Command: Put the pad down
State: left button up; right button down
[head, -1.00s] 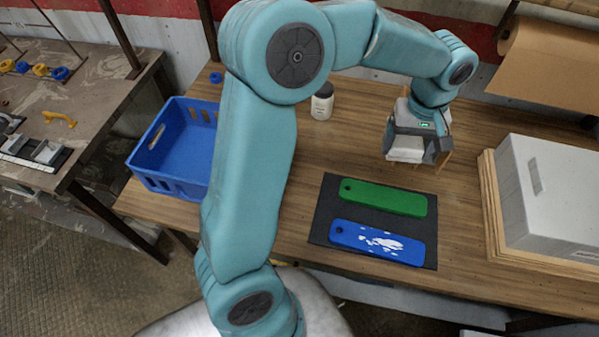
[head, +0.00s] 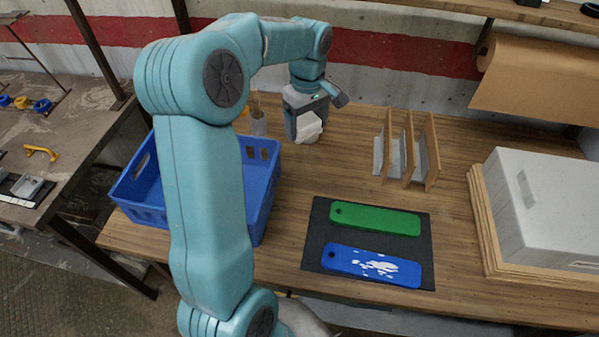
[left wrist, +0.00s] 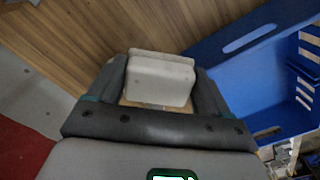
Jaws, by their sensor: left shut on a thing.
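My left gripper (head: 308,132) is shut on a whitish pad (head: 309,131), near the back of the wooden table, to the right of the blue crate. The left wrist view shows the pale block-shaped pad (left wrist: 160,80) between the two dark fingers (left wrist: 160,92). The gap between pad and tabletop is hard to judge. A green board (head: 375,218) and a blue board (head: 371,265) with white patches lie on a dark mat (head: 318,232) at the front. My right gripper is not in view.
The blue crate (head: 262,200) stands at the left, partly behind my arm; its rim (left wrist: 235,40) is close in the wrist view. A greyish cup (head: 258,122) is behind it. A wooden slotted rack (head: 408,150) and a large grey box (head: 550,210) stand to the right.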

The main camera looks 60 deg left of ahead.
aim_at(306, 172)
pick_arm(q)
notch_tip(306, 172, down, 14)
jog(key=shift+f+p, duration=0.25)
jog(key=shift+p, duration=0.2)
jog(key=shift+f, duration=0.15)
jog(key=o, duration=1)
jog(key=shift+c, duration=0.2)
notch_tip(306, 172, up, 12)
jog(key=shift+r+b, duration=0.2)
jog(key=shift+b, duration=0.15)
jog(key=shift+r, duration=0.1)
jog(key=shift+s, duration=0.1)
